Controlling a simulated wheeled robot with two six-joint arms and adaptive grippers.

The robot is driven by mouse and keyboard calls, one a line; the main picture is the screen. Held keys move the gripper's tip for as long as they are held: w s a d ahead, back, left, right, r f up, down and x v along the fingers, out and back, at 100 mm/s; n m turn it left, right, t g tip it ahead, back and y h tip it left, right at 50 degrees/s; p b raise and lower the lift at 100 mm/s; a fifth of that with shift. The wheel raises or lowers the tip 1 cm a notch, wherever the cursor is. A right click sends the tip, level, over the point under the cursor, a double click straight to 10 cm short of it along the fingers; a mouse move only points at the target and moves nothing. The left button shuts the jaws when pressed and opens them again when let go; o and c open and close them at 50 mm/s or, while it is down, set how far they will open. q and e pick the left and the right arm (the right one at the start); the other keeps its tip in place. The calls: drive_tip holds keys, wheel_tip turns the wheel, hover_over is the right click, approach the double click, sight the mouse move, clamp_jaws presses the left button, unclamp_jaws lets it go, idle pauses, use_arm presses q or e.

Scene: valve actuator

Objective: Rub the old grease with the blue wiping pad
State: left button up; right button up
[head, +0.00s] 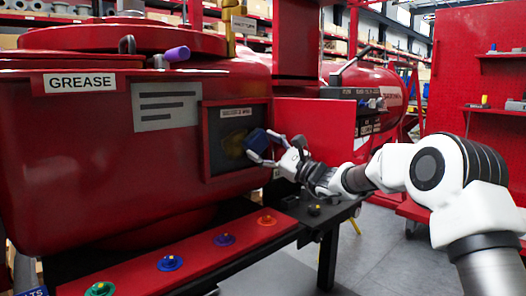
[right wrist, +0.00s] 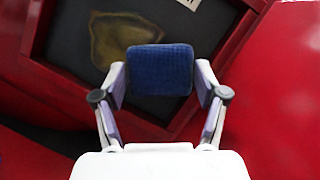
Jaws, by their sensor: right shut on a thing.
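The blue wiping pad (head: 257,141) is held in my right gripper (head: 272,145), in front of the red-framed opening on the red tank. The pad also shows in the right wrist view (right wrist: 160,70), between the two fingers of my right gripper (right wrist: 160,82). The old grease (right wrist: 120,38) is a yellow-brown smear on the dark panel (right wrist: 70,60) inside the frame. In the head view the grease (head: 232,145) lies just left of the pad. The pad overlaps the smear's lower right edge in the wrist view; I cannot tell whether it touches the panel. My left gripper is not in view.
The red tank (head: 60,160) carries a GREASE label and a grey plate. A red door (head: 318,128) stands open right of the opening, close to my right gripper. A red strip (head: 200,255) with several colored knobs runs below.

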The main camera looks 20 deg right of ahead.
sight(252, 147)
drive_tip(key=a, duration=0.1)
drive_tip(key=b, duration=0.1)
drive_tip(key=s+a+b, duration=0.1)
drive_tip(key=shift+a+f, duration=0.25)
drive_tip(key=shift+a, duration=0.1)
drive_tip(key=shift+a+r, duration=0.15)
drive_tip(key=a+b, duration=0.2)
drive_tip(key=b, duration=0.1)
drive_tip(key=shift+s+a, duration=0.3)
drive_tip(key=shift+s, duration=0.1)
drive_tip(key=shift+s+a+b, duration=0.15)
drive_tip(key=shift+a+b, duration=0.25)
drive_tip(key=a+b, duration=0.1)
drive_tip(key=s+a+b, duration=0.1)
drive_tip(key=b, duration=0.1)
drive_tip(key=shift+a+f, duration=0.2)
drive_tip(key=shift+a, duration=0.2)
drive_tip(key=shift+s+a+r, duration=0.1)
drive_tip(key=shift+s+a, duration=0.05)
drive_tip(key=shift+a, duration=0.15)
drive_tip(key=shift+r, duration=0.1)
